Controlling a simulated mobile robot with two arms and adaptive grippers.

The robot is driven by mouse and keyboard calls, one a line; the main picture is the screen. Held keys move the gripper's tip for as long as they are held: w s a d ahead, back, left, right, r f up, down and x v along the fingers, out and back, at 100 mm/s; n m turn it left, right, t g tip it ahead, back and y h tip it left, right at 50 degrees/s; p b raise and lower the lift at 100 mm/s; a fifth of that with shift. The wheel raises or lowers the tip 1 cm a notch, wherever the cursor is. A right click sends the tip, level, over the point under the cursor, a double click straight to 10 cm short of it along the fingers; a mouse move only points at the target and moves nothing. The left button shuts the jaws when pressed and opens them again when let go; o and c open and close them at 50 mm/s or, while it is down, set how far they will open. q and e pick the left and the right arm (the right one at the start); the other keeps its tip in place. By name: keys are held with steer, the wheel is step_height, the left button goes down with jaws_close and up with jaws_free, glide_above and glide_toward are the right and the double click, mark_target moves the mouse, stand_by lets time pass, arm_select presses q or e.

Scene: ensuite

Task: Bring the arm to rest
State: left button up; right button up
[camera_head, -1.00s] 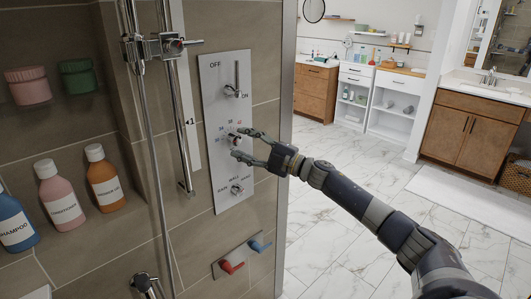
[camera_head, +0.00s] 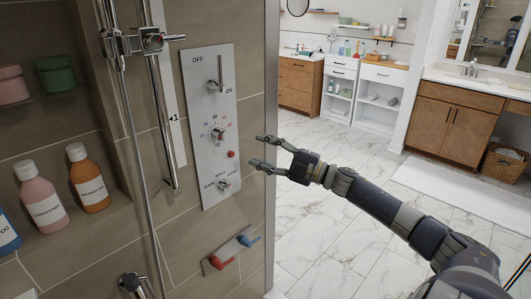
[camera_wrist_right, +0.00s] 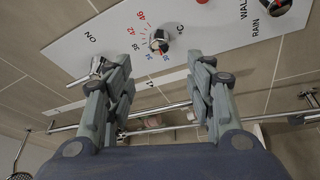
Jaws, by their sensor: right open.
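My right gripper (camera_head: 263,153) is open and empty in the head view. It stands off the right side of the shower control panel (camera_head: 205,130), at about the height between the middle dial and the lower knob. Its arm comes in from the lower right. In the right wrist view the two fingers (camera_wrist_right: 160,85) are spread apart, with the panel (camera_wrist_right: 215,25) beyond them. The panel carries an on/off lever (camera_head: 219,75), a temperature dial (camera_head: 217,134), a small red button (camera_head: 231,154) and a lower selector knob (camera_head: 224,184). My left gripper is not in view.
A chrome shower rail (camera_head: 160,100) and hose run left of the panel. Bottles (camera_head: 90,180) stand on a wall shelf. Red (camera_head: 221,262) and blue (camera_head: 248,240) handles sit below the panel. Open marble floor (camera_head: 330,230) lies to the right, before cabinets (camera_head: 450,128).

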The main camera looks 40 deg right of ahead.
steer(key=shift+s, duration=0.2)
stand_by(0.5)
